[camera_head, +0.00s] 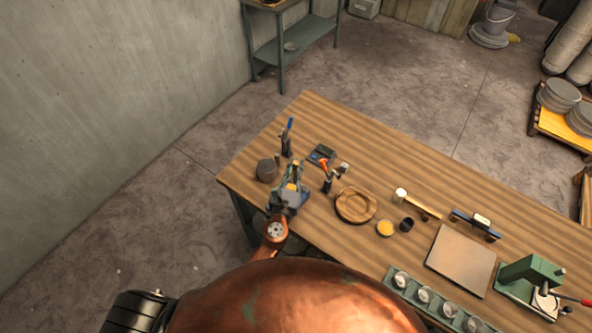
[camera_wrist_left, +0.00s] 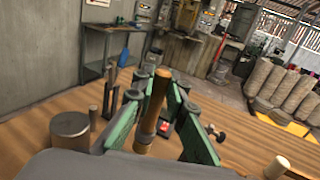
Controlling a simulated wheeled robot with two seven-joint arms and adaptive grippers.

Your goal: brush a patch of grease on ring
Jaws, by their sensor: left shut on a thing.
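My left gripper (camera_head: 294,172) is over the left end of the workbench, left of the round wooden ring (camera_head: 356,206). In the left wrist view, its green fingers (camera_wrist_left: 155,97) are shut on a wooden-handled tool, apparently the brush (camera_wrist_left: 150,112), held roughly upright with a slight tilt. Its bristles cannot be made out. The ring lies flat on the bench, apart from the gripper. A small round tin with a yellow top (camera_head: 385,228), perhaps the grease, stands right of the ring. No grease patch can be made out on the ring. My right gripper is not in view.
A grey cylinder (camera_head: 267,170) stands left of the gripper. A black cup (camera_head: 406,224), a mallet (camera_head: 416,204), a flat board (camera_head: 460,260) and a green press (camera_head: 530,275) are to the right. The bench's back strip is clear.

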